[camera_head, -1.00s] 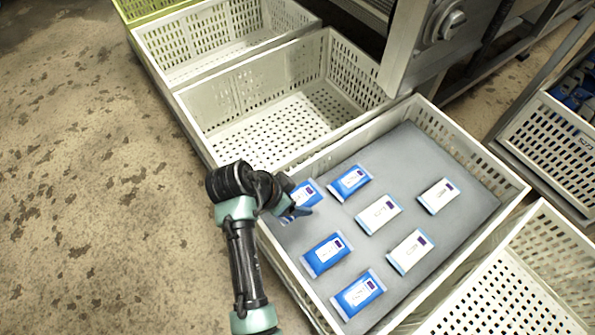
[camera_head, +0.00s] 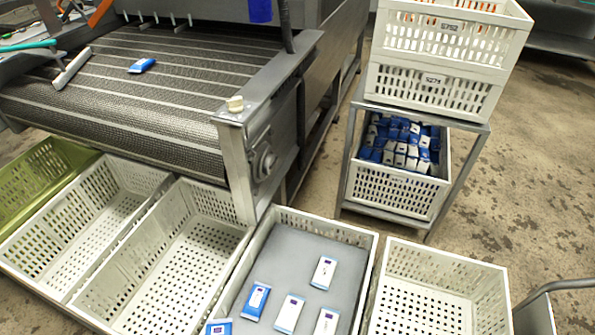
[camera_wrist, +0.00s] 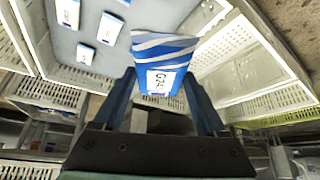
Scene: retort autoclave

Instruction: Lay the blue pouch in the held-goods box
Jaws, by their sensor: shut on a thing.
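My gripper (camera_wrist: 158,80) shows in the wrist view only. Its two dark fingers are shut on a blue pouch (camera_wrist: 165,47) with white stripes and a white label. The pouch is held up, clear of the crates below. My gripper is out of the head view. Empty white crates (camera_head: 128,318) and a yellow-green crate (camera_head: 40,185) stand on the floor at the left. No marking that I can read tells which box is the held-goods box.
A grey-lined crate (camera_head: 308,246) holds several blue and white pouches. An empty crate (camera_head: 440,258) stands right of it. A conveyor (camera_head: 150,100) carries a blue pouch (camera_head: 142,66). A rack with stacked crates (camera_head: 440,60) stands behind, at the right.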

